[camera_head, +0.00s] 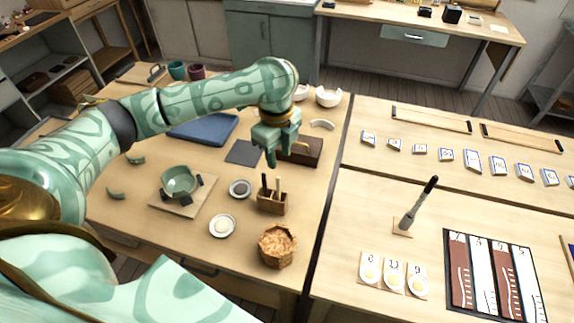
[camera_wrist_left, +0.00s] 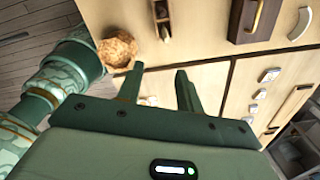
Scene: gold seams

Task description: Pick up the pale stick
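The pale stick (camera_head: 280,185) stands upright in a small wooden holder (camera_head: 272,207), beside a dark stick (camera_head: 265,182). In the left wrist view the holder (camera_wrist_left: 161,10) is at the top edge, with the pale stick (camera_wrist_left: 165,32) apparently pointing out of it. My left gripper (camera_head: 279,158) is above and behind the holder in the head view, fingers pointing down. In the left wrist view my left gripper (camera_wrist_left: 160,70) has its fingers apart with nothing between them. It does not touch the stick. My right gripper is in neither view.
A basket of shavings (camera_head: 277,246) stands in front of the holder. Small dishes (camera_head: 222,226) and a green bowl (camera_head: 180,181) on a board are left of it. A dark wooden box (camera_head: 303,152) is close behind the gripper. Another table with cards (camera_head: 394,274) is at right.

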